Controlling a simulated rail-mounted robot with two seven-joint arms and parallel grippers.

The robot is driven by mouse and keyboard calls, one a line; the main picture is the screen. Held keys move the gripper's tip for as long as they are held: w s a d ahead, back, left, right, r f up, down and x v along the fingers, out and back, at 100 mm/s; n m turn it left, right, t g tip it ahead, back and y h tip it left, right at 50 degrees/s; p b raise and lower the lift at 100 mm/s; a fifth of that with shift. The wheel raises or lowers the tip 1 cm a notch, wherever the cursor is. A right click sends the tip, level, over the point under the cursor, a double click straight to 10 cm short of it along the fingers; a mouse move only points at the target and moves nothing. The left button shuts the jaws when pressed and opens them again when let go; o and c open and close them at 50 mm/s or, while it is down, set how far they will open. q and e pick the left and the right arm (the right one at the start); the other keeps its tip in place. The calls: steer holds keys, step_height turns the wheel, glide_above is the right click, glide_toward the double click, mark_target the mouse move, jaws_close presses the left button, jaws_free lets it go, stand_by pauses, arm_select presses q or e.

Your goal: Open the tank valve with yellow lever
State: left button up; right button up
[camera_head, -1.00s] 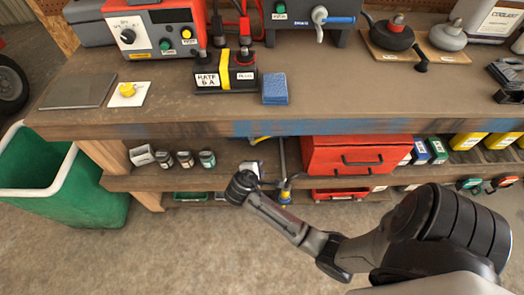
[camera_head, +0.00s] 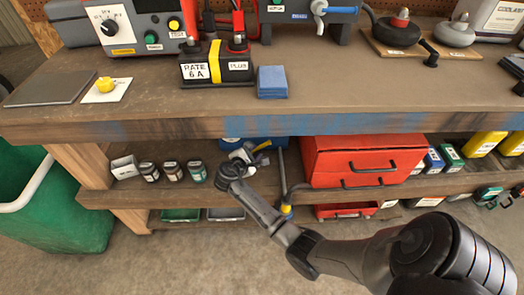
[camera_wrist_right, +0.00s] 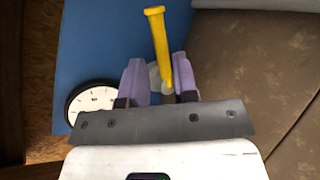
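The blue tank (camera_head: 240,144) is on the shelf under the bench, partly hidden by the bench edge and my right arm. It fills the left part of the right wrist view (camera_wrist_right: 92,35). Its yellow lever (camera_wrist_right: 157,42) points up and slightly left there, and shows small in the head view (camera_head: 262,145). A white round gauge (camera_wrist_right: 93,101) sits to the lever's left. My right gripper (camera_wrist_right: 160,72) has its two purple fingers apart, one on each side of the lever's lower end and valve; contact cannot be made out. My left gripper is not in view.
A red tool chest (camera_head: 362,160) stands right of the tank, with a grey pipe (camera_head: 281,170) between. Several small jars (camera_head: 172,171) stand to the left. The bench top (camera_head: 350,95) is just above the gripper. A green bin (camera_head: 60,210) is at far left.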

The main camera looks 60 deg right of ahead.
mark_target(261, 147)
steer(key=b+x, duration=0.2)
steer(key=x, duration=0.2)
steer(key=shift+f, duration=0.2)
steer(key=shift+b+x, duration=0.4)
steer(key=shift+x, duration=0.5)
steer(key=shift+r, duration=0.15)
steer(key=shift+c, duration=0.2)
jaws_close()
